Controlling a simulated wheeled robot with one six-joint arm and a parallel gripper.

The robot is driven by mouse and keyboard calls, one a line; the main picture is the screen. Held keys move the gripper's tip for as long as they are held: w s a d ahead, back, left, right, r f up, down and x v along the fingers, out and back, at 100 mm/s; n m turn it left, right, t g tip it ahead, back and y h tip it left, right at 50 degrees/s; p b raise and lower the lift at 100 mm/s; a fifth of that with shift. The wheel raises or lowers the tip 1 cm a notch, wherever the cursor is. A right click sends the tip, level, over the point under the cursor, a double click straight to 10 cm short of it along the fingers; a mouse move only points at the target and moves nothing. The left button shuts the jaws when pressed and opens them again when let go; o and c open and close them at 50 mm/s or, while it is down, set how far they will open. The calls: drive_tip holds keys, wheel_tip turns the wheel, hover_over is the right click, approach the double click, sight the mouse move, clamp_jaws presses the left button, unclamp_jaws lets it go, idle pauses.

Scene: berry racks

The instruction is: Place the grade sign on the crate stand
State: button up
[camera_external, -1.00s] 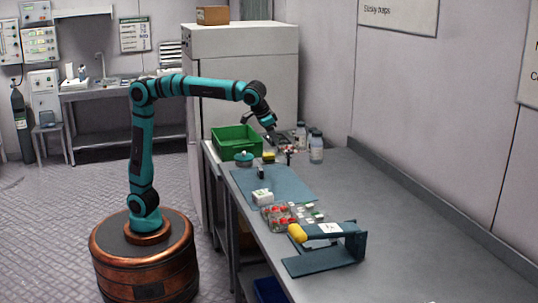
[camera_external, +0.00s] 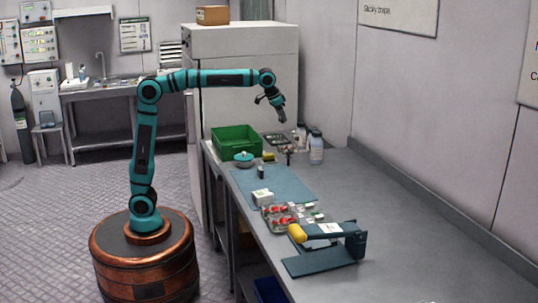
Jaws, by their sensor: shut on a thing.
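My gripper (camera_external: 282,117) hangs above the far end of the bench, pointing down and right of the green crate (camera_external: 224,147). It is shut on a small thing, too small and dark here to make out. The green crate sits at the bench's far left corner. I cannot tell for sure which thing is the grade sign or the crate stand. A dark tray (camera_external: 274,139) lies behind and right of the green crate, below my gripper.
Bottles (camera_external: 316,152) stand right of the gripper. A round teal-topped item (camera_external: 243,160), a blue mat (camera_external: 285,185), a white box (camera_external: 262,197), clear packs with red berries (camera_external: 276,214) and a blue-grey device (camera_external: 320,262) with a yellow end line the bench. Its right side is clear.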

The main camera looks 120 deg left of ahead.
drive_tip(key=s+a, duration=1.9)
drive_tip(key=a, duration=0.2)
wheel_tip(320, 180, down, 18)
drive_tip(key=shift+f, duration=2.3)
drive_tip(key=shift+f, duration=0.15)
drive_tip(key=o, duration=1)
drive_tip(key=v, duration=1.2)
